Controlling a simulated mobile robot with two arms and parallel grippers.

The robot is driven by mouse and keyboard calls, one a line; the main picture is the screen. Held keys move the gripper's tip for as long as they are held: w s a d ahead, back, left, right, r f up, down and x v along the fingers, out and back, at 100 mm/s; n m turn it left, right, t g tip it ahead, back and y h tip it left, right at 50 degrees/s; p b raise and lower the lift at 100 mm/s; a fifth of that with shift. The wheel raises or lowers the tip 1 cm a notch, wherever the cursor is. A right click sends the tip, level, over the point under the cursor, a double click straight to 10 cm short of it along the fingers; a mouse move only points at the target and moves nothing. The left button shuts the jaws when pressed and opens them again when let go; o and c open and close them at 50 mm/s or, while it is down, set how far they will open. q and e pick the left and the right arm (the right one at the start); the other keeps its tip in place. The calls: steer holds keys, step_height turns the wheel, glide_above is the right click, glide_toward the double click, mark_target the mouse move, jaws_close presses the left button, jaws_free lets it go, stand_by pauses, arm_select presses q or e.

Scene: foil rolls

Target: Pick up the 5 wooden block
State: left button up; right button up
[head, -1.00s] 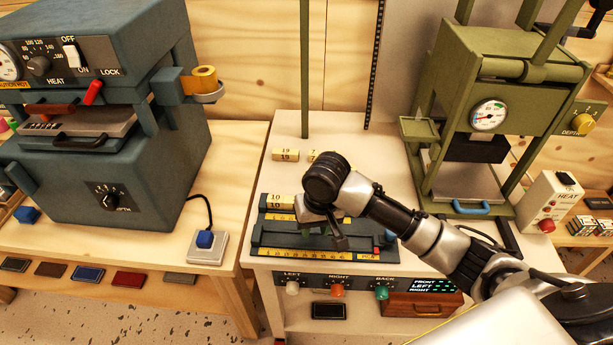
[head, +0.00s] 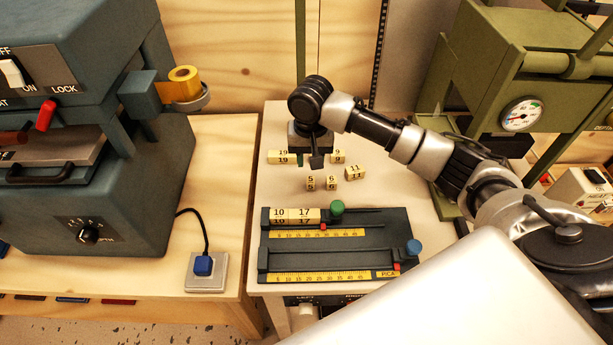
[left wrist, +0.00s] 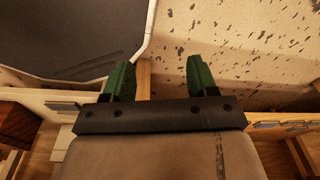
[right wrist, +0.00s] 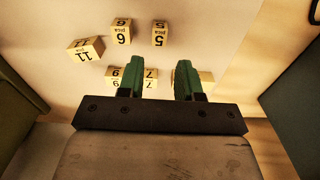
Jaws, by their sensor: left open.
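The 5 block (head: 310,184) is a small cream wooden cube with black numerals, standing on the pale table behind the dark composing tray. In the right wrist view the 5 block (right wrist: 160,38) shows beyond the fingertips, apart from them. My right gripper (head: 316,160) hangs above the table, farther back than the 5 block. My left gripper (left wrist: 159,75) is wide open and empty above the floor, out of the head view.
The 6 block (head: 331,183) stands close right of the 5, then the 11 block (head: 352,173). Longer blocks, including a 19 (head: 283,157), lie behind. The dark tray (head: 340,245) in front holds 10 and 17 blocks. Heavy presses flank the table.

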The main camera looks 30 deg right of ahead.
mark_target(310, 182)
steer(key=shift+s+f, duration=0.15)
steer(key=shift+f, duration=0.45)
steer(key=shift+s+f, duration=0.15)
steer(key=shift+f, duration=1.1)
step_height(310, 182, down, 4)
steer(key=shift+s+a+r, duration=0.15)
steer(key=shift+r, duration=0.05)
steer(key=shift+f, duration=0.5)
arm_select(q)
steer(key=shift+s+r, duration=0.3)
steer(key=shift+s, duration=0.35)
arm_select(e)
steer(key=shift+c, duration=0.9)
arm_select(q)
steer(key=shift+s, duration=0.4)
arm_select(e)
jaws_close()
